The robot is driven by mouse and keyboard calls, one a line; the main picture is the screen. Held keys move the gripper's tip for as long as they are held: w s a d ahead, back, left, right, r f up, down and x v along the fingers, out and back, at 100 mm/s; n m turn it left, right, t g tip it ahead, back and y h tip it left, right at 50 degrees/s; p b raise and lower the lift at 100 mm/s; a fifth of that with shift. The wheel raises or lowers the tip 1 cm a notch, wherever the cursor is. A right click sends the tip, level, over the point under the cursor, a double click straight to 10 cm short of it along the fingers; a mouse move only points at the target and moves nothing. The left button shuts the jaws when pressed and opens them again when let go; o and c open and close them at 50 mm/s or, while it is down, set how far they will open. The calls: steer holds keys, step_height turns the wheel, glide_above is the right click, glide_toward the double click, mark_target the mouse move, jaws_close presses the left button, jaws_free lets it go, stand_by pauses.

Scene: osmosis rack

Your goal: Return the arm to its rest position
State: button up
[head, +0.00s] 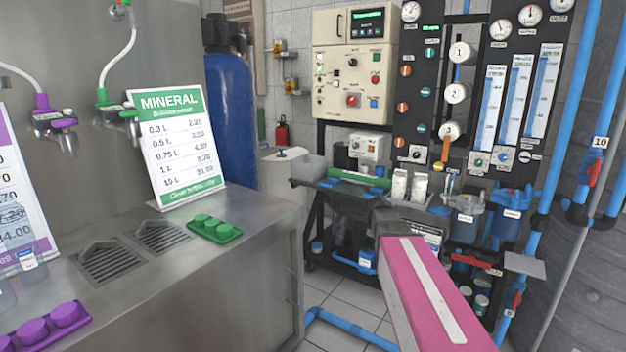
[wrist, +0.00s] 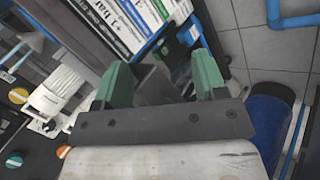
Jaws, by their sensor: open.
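My gripper (wrist: 163,78) shows in the wrist view with its two green fingers spread apart. Nothing is held between them; dark, blurred rack parts lie beyond the gap. In the head view my pink arm reaches from the bottom right toward the osmosis rack (head: 400,130). Its far end is in front of the rack's lower part, and the fingers cannot be made out clearly there.
A steel counter (head: 200,280) with a green price sign (head: 180,145) and green caps (head: 214,228) stands at left. Blue pipes (head: 570,120) run down the right side. A blue tank (head: 230,120) stands behind.

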steer(key=s+a+f+m+g+y, duration=0.2)
steer(key=s+a+f, duration=0.3)
steer(key=s, duration=0.6)
steer(key=s+a+f+m+g+y, duration=0.3)
steer(key=s+a+f+m, duration=0.1)
steer(key=s+f, duration=0.6)
steer(key=shift+s+a+f+y, duration=0.3)
steer(key=shift+s+a, duration=0.4)
steer(key=shift+s, duration=0.2)
